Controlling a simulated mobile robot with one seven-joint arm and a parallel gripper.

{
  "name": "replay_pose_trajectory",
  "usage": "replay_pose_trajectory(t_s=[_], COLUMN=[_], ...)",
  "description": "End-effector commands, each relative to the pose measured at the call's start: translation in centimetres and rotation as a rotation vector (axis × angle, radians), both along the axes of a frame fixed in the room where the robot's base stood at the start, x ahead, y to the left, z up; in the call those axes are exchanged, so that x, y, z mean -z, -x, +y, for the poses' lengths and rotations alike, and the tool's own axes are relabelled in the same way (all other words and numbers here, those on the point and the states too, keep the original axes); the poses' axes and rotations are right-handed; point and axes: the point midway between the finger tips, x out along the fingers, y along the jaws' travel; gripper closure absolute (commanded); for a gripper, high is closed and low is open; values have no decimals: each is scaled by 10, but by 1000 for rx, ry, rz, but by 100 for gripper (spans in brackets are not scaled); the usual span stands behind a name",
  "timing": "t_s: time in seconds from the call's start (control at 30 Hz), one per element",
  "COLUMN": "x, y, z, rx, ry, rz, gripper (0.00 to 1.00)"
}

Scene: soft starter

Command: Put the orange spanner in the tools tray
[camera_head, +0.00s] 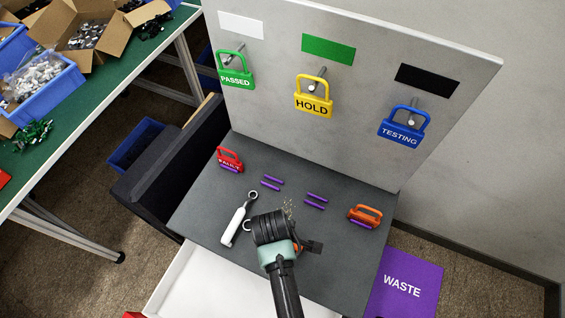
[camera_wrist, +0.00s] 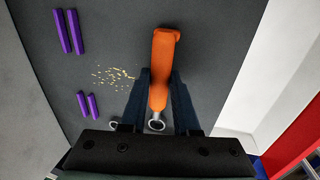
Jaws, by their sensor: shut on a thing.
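The orange spanner (camera_wrist: 163,60) is between the two dark fingers of my gripper (camera_wrist: 160,95) in the wrist view. Its orange handle points away from the wrist and its silver ring end lies near the palm. I cannot tell whether the spanner touches the worktop. An open white tray or drawer (camera_head: 205,283) without a readable label sits at the worktop's front edge; its white surface also shows at right in the wrist view (camera_wrist: 245,95).
A white-handled spanner (camera_head: 237,222) lies left of my gripper. Yellow crumbs (camera_head: 289,210) and purple strips (camera_head: 272,183) are behind it. A red padlock (camera_head: 230,159) and an orange padlock (camera_head: 365,215) flank the worktop. A grey board (camera_head: 350,130) with hanging padlocks rises behind. A purple WASTE area (camera_head: 405,283) is right.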

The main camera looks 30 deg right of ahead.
Motion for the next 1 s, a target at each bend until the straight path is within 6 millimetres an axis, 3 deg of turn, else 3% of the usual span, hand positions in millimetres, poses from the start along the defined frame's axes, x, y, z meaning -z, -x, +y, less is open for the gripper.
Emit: replay_pose_trajectory(t_s=[0.47, 1.0], x=[-6, -93], y=[-1, -1], z=[0, 0], rx=[0, 0], ry=[1, 1], rz=[-3, -3], gripper=[100, 100])
